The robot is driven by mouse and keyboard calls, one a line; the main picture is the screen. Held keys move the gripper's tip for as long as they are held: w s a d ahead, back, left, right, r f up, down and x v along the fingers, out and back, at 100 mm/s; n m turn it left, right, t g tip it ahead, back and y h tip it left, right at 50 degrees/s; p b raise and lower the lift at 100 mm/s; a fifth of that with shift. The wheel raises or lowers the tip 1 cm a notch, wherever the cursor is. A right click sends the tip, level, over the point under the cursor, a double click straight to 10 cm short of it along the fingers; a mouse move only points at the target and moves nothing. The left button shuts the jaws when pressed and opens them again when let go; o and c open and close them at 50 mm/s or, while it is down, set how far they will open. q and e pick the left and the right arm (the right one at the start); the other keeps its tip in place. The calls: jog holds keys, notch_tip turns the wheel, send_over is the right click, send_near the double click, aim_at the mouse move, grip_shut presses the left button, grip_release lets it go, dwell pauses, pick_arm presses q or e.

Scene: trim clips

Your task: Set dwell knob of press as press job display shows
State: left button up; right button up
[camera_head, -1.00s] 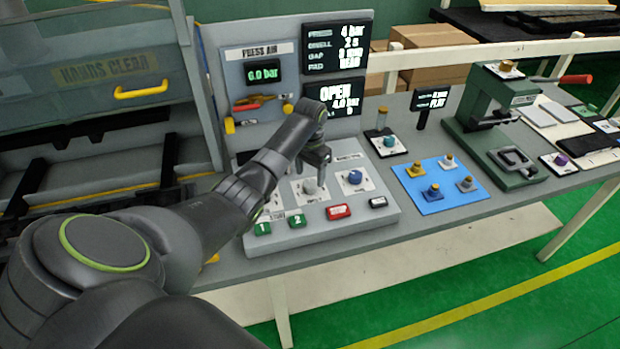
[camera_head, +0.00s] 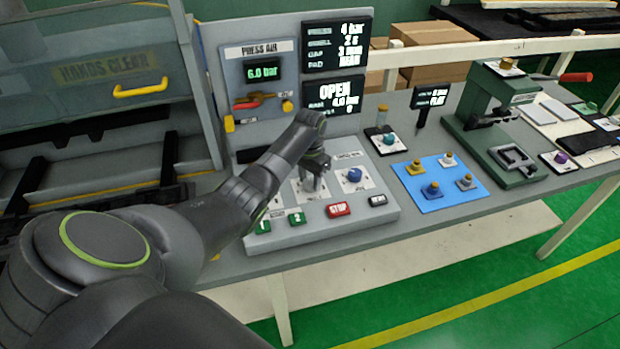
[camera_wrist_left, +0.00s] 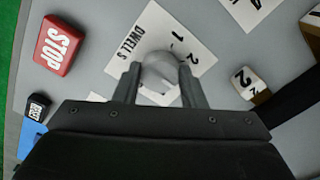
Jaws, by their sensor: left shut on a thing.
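My left gripper (camera_head: 314,176) reaches down over the press control panel (camera_head: 277,241). In the left wrist view its two fingers (camera_wrist_left: 160,88) are shut on the round grey dwell knob (camera_wrist_left: 160,68), one on each side. The knob stands on a white plate (camera_wrist_left: 135,35) marked "DWELL S", with 1 and 2 readable. I cannot tell where its pointer sits. The press job display (camera_head: 337,44), the upper dark screen, shows 4 bar at the top and a dwell line of 2 s; its lower lines are less clear. My right gripper is not in view.
A blue knob (camera_head: 354,175) sits right of the dwell knob. A second screen (camera_head: 335,98) reads OPEN. A blue mat (camera_head: 439,201) with several pegs and a green press (camera_head: 490,120) lie to the right.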

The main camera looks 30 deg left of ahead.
pick_arm(q)
jog(key=shift+r+n+p, duration=0.25)
jog(key=shift+n+p, duration=1.75)
jog(key=shift+n, duration=0.3)
jog(key=shift+w+n+p, duration=0.1)
jog(key=shift+n+p, duration=0.45)
jog(key=shift+n, duration=0.65)
jog(key=shift+f+n, duration=0.15)
jog(key=shift+n, duration=1.15)
jog(key=o, duration=1)
